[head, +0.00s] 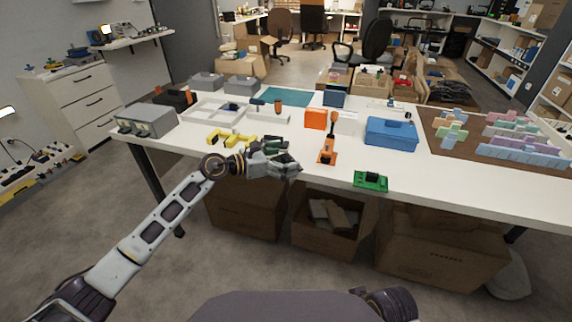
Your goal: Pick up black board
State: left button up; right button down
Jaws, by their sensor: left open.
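My left gripper (290,168) is over the front edge of the white table (440,190), left of the orange tool. It is open and I see nothing held in it. Dark shapes at its fingers are too small to tell apart from the fingers themselves. I cannot clearly pick out a black board. A green board (371,181) with a black part on top lies flat near the front edge, right of the gripper and apart from it.
An orange-and-black tool (327,152) and a blue box (391,133) lie on the table beyond the gripper. Yellow pieces (231,139) and a grey box (147,121) are to the left. Pastel blocks (520,140) stand at right. Open cartons (333,224) are under the table.

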aim_at(286, 156)
jog(key=shift+s+r, duration=0.1)
jog(key=shift+r, duration=0.05)
jog(key=shift+s+f, duration=0.1)
jog(key=shift+f, duration=0.1)
pick_arm(q)
jog(key=c, duration=0.8)
jog(key=shift+r, duration=0.1)
jog(key=shift+r, duration=0.4)
notch_tip(286, 156, up, 8)
jog(key=p, duration=0.2)
jog(key=shift+f+p, duration=0.1)
jog(key=shift+p, duration=0.25)
jog(key=shift+r, duration=0.65)
pick_arm(e)
jog(key=f, duration=0.2)
jog(key=f+g, duration=0.1)
jog(key=f, duration=0.1)
jog(key=shift+w+d, duration=0.25)
jog(key=shift+d, duration=0.05)
